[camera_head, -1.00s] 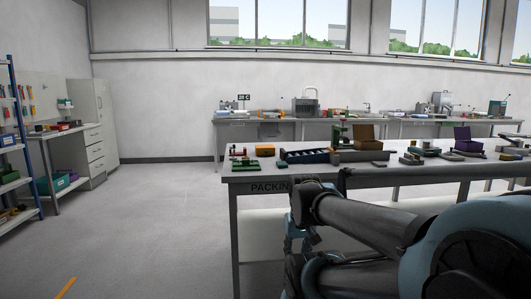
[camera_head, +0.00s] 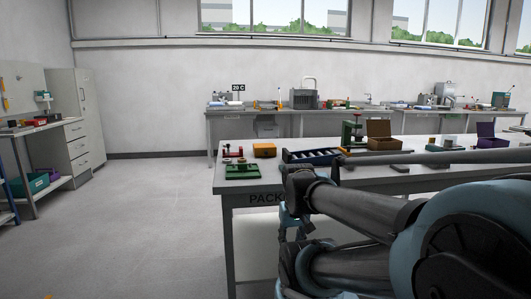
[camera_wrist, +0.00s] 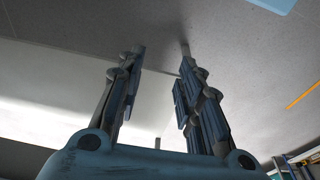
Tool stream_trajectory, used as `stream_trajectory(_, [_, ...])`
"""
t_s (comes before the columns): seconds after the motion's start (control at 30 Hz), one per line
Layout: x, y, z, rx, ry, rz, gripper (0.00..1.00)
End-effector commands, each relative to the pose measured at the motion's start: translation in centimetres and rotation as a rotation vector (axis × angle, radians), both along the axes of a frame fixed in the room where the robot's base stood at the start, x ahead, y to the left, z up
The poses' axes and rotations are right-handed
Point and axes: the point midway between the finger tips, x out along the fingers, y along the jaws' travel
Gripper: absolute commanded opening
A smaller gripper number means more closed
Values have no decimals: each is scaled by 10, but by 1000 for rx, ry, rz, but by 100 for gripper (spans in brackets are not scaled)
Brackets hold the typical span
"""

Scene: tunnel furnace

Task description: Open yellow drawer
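A small yellow-orange box (camera_head: 264,150) sits near the left end of the packing table (camera_head: 238,205). I cannot tell whether it is a drawer, and no other clearly yellow drawer shows. My gripper shows in the wrist view (camera_wrist: 162,50) with its two fingers spread apart and nothing between them. It is well away from the box, low in front of the table.
A green fixture (camera_head: 242,171), a blue roller rack (camera_head: 315,155) and an open brown box (camera_head: 383,138) stand on the packing table. A grey cabinet with drawers (camera_head: 78,150) is by the left wall. The floor (camera_head: 135,225) left of the table is clear.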

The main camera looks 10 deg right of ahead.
Motion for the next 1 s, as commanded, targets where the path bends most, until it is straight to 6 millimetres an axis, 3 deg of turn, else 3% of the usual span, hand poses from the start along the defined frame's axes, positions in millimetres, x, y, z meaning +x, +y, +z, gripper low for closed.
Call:
stream_trajectory(0.3, [0,0,0,0,0,0,37])
stream_trajectory(0.37, [-6,0,7,0,-15,0,37])
stream_trajectory(0.47, [7,0,19,1,-35,-1,37])
stream_trajectory(0.67, [69,0,69,2,-121,-3,37])
stream_trajectory(1.0, [208,0,161,7,-308,-9,37])
